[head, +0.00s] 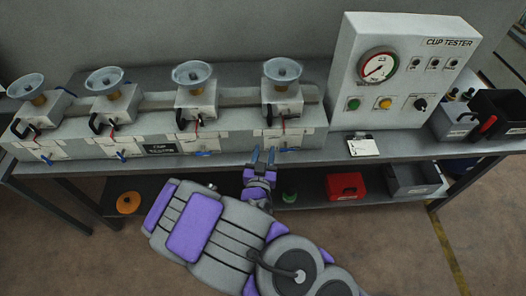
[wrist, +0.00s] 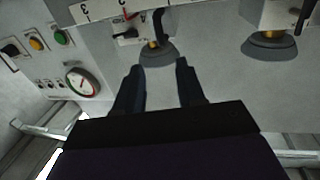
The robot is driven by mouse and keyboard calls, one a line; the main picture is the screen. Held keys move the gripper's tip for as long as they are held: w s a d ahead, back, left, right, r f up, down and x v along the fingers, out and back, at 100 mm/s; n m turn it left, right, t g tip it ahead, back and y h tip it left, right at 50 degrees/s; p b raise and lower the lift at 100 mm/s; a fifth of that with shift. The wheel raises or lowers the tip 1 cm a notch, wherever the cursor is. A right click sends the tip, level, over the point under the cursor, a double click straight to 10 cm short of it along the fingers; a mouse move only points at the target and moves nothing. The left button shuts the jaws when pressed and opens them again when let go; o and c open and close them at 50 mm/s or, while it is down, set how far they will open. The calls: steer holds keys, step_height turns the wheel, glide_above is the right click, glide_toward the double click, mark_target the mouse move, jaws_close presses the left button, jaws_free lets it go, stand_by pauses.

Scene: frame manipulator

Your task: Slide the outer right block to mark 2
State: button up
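The outer right block (head: 282,104) is a light grey block with a grey cup on top, a black handle and a red pointer on its front. It sits at the right end of the rail on the long bench unit. In the upside-down wrist view its cup (wrist: 158,54) shows just beyond my fingertips, with the black handle beside it. My gripper (head: 263,152) is open and empty, below and in front of this block, apart from it. A white scale strip with digits (wrist: 108,10) shows by the block; which digit is mark 2 is hard to read.
Other blocks with cups (head: 196,98) stand to the left on the rail. The cup tester panel (head: 400,75) with gauge and buttons stands to the right. A white card (head: 362,146) lies on the bench edge. A red box (head: 345,186) sits on the lower shelf.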

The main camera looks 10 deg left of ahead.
steer(key=shift+s+d+p, duration=0.15)
steer(key=shift+s+p, duration=0.4)
steer(key=shift+s, duration=0.35)
steer(key=d+f+m+g+h+b, duration=0.1)
steer(key=d+f+m+g+h, duration=0.15)
steer(key=d+m+g, duration=0.45)
steer(key=s+d+r+n+g, duration=0.2)
steer(key=s+d+r+g, duration=0.2)
steer(key=s, duration=0.6)
steer(key=s+d+r+n+g+b, duration=0.1)
steer(key=s+d+r+n+g, duration=0.1)
steer(key=s+d+r+g, duration=0.2)
steer(key=s+d+r+n+g+b, duration=0.1)
steer(key=s+d+r+g, duration=0.3)
steer(key=s+d+r, duration=0.5)
steer(key=s+d+n+y, duration=0.1)
steer(key=s, duration=0.6)
steer(key=shift+s+d+r+g, duration=0.2)
steer(key=shift+s+g, duration=0.1)
steer(key=shift+g, duration=0.1)
